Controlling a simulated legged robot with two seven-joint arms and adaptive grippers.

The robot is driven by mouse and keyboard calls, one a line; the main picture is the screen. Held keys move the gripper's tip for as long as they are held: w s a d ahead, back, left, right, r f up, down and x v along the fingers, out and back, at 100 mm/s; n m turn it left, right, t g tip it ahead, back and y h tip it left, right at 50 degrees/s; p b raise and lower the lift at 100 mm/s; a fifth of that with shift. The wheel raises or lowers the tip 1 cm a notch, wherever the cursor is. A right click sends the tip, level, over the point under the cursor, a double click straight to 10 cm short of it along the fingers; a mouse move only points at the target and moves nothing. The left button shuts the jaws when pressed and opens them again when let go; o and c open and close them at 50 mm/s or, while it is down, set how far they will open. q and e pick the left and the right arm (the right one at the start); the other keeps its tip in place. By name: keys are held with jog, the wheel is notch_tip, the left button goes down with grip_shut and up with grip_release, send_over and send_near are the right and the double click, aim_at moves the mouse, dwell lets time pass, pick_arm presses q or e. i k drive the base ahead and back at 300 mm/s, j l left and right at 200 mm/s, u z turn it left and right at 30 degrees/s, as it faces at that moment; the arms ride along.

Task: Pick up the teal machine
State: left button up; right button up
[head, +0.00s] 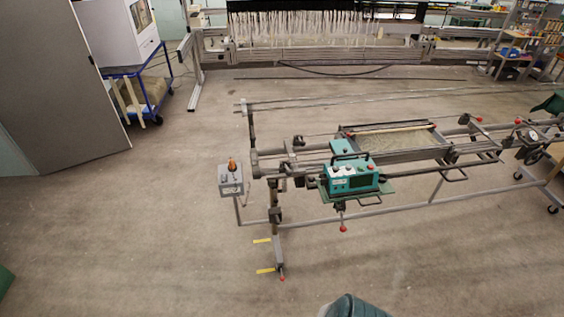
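The teal machine (352,180) sits on the near left part of a long grey metal frame (400,153). It has a dark handle on top, a white section with knobs on its left, a dark panel on its front right, and a small red knob. A green plate shows beneath it at the right. It stands some way ahead of me, right of the picture's middle. Neither of my grippers shows in the head view.
A grey control box (230,179) with an orange lamp stands left of the machine. Red-tipped levers stick out from the frame. A blue cart (140,88) stands at the back left, a large loom (310,40) at the back.

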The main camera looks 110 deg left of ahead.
aim_at(344, 183)
jog(key=u, duration=3.2)
jog(key=z, duration=3.95)
jog(key=u, duration=1.65)
jog(key=i+j+u, duration=0.1)
jog(key=u, duration=0.4)
jog(key=i+j+u, duration=0.2)
jog(key=u, duration=0.3)
jog(key=i+j+u, duration=0.15)
jog(key=u, duration=0.35)
jog(key=i+u, duration=0.2)
jog(key=u, duration=0.25)
